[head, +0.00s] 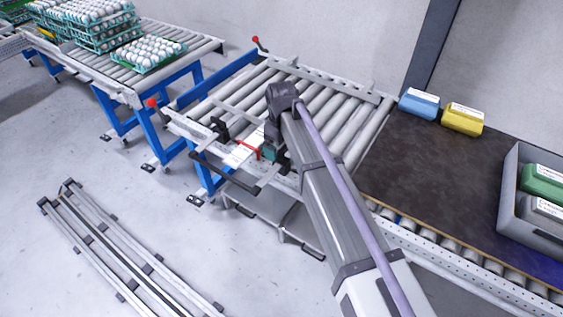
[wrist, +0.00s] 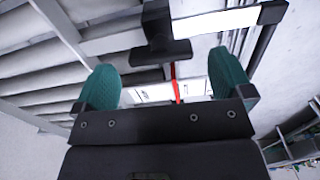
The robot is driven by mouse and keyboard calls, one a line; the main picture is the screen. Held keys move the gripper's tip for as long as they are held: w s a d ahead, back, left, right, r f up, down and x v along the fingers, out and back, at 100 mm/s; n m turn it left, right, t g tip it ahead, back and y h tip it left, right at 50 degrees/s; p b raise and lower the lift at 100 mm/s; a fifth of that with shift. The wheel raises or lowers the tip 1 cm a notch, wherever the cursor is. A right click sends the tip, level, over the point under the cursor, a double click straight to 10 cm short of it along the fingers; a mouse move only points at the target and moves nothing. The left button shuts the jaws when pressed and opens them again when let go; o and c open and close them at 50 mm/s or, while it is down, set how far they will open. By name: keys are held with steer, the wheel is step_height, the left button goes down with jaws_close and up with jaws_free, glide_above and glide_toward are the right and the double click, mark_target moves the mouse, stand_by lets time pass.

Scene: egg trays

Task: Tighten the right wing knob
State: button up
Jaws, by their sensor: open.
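My gripper (wrist: 163,62) is open, with two teal fingers spread apart and nothing between them that I can see held. In the wrist view a black T-shaped knob (wrist: 158,47) lies ahead of the gap between the fingertips, apart from both; I take it for the right wing knob. In the head view my gripper (head: 270,152) is low over the near end of the roller conveyor, and my arm hides most of what is under it. Another black knob-like part (head: 220,128) stands to its left on the conveyor frame.
A red strip (head: 247,148) and white plate lie beside the gripper, near a black bar (head: 225,172). Conveyor rollers (head: 310,95) extend behind. A dark table (head: 425,165) with blue (head: 419,103) and yellow (head: 462,119) packs and a grey crate (head: 508,190) stands right. Egg trays (head: 148,62) sit far left.

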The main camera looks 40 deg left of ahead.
mark_target(281, 149)
step_height(281, 149, down, 3)
steer(key=shift+f+b, duration=0.1)
steer(key=shift+b, duration=0.6)
steer(key=shift+r, duration=0.2)
steer(key=c, duration=0.9)
